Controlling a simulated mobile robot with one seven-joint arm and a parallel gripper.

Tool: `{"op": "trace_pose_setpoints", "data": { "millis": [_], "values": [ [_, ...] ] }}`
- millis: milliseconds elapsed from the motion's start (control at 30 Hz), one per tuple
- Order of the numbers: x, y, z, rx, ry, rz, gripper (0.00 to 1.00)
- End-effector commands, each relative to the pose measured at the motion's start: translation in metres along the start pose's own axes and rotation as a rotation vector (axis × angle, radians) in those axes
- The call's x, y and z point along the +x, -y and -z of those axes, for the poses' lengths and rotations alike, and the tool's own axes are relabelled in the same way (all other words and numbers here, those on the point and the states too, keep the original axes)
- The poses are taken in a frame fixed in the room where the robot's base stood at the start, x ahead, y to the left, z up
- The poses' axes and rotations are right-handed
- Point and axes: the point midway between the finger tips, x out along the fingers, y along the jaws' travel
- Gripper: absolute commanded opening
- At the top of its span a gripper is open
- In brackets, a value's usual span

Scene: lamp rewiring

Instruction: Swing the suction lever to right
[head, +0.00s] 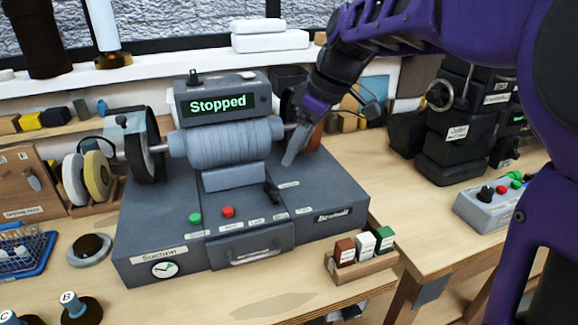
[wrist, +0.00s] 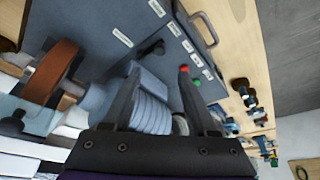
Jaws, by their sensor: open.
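The grey machine (head: 150,220) stands on the wooden bench. A small black lever (head: 271,192) sticks up from its top, right of the middle, near small white labels; the lever also shows in the wrist view (wrist: 152,48). I take it for the suction lever, but its labels are too small to read. A plate reading "Suction" and a round gauge (head: 165,270) are on the machine's front left. My gripper (head: 291,155) is above the machine's right part, behind and above the lever and apart from it. In the wrist view its two fingers (wrist: 160,75) are spread with nothing between them.
A grey ribbed drum (head: 222,143) lies close left of my gripper, below a display (head: 219,105) reading "Stopped". A brown wheel (wrist: 52,72) is on the drum's axle. A green button (head: 195,218) and red button (head: 228,212) are on the top. A small block holder (head: 362,265) stands front right.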

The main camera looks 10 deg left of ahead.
Motion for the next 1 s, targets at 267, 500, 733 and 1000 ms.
{"op": "trace_pose_setpoints", "data": {
  "millis": [267, 500, 733, 1000],
  "values": [
    [0.063, 0.001, 0.0, -0.001, 0.001, 0.003, 0.58],
    [0.1, 0.0, 0.001, -0.002, 0.0, 0.0, 0.58],
    [0.112, 0.0, 0.001, -0.001, -0.001, -0.001, 0.58],
    [0.112, 0.0, 0.001, -0.001, -0.001, -0.002, 0.51]
  ]
}}
